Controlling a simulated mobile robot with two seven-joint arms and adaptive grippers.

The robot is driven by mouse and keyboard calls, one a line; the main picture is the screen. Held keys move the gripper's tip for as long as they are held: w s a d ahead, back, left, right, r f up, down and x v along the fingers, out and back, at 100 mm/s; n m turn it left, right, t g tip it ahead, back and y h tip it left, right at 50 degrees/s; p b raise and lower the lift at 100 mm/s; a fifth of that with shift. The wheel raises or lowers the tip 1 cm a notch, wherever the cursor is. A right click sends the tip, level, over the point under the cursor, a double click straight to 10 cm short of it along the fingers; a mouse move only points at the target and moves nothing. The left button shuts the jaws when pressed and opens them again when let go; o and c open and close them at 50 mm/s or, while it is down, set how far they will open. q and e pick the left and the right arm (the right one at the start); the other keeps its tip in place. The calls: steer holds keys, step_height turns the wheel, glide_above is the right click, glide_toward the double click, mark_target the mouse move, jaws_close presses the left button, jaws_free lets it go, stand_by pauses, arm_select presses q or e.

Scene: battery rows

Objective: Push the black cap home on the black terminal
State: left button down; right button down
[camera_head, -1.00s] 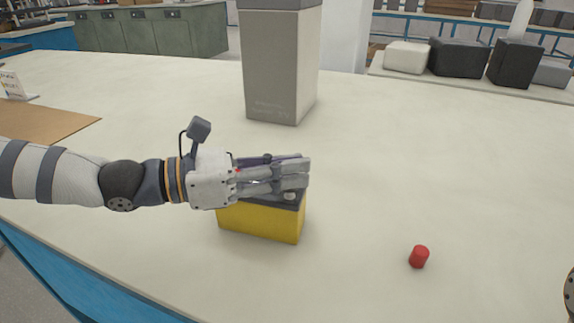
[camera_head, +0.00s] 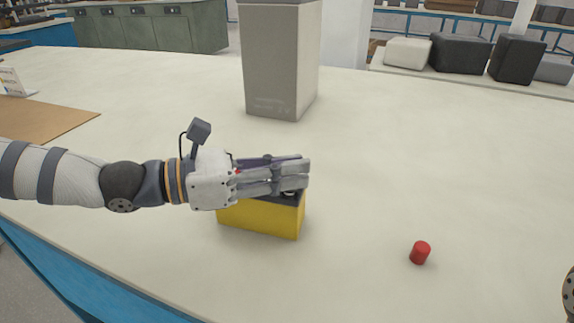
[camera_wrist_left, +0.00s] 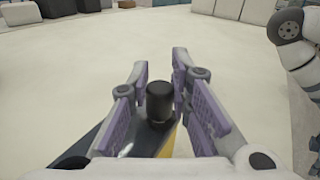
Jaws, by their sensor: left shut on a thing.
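The battery (camera_head: 262,217) is a yellow box with a dark top, standing on the table. My left gripper (camera_head: 300,174) lies over its top, with the fingers pointing right. In the left wrist view the black cap (camera_wrist_left: 160,101) stands upright between the two finger pairs, above the battery's dark top (camera_wrist_left: 150,139). My left gripper (camera_wrist_left: 160,92) is shut on this cap. The black terminal is hidden, so I cannot tell how far the cap sits on it. My right gripper is out of view.
A red cap (camera_head: 420,252) stands on the table to the right of the battery. A tall grey container (camera_head: 280,65) stands behind. A brown board (camera_head: 35,122) lies at the left. The white table (camera_head: 430,160) is otherwise clear around the battery.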

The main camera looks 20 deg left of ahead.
arm_select(q)
steer(key=shift+f, duration=0.4)
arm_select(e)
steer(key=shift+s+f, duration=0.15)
arm_select(q)
steer(key=c, duration=0.9)
jaws_free()
steer(key=shift+r+p, duration=1.7)
steer(key=shift+r, duration=1.95)
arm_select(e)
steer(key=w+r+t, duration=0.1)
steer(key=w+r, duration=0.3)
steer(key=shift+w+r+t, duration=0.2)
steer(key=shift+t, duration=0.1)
arm_select(q)
steer(key=shift+f, duration=0.1)
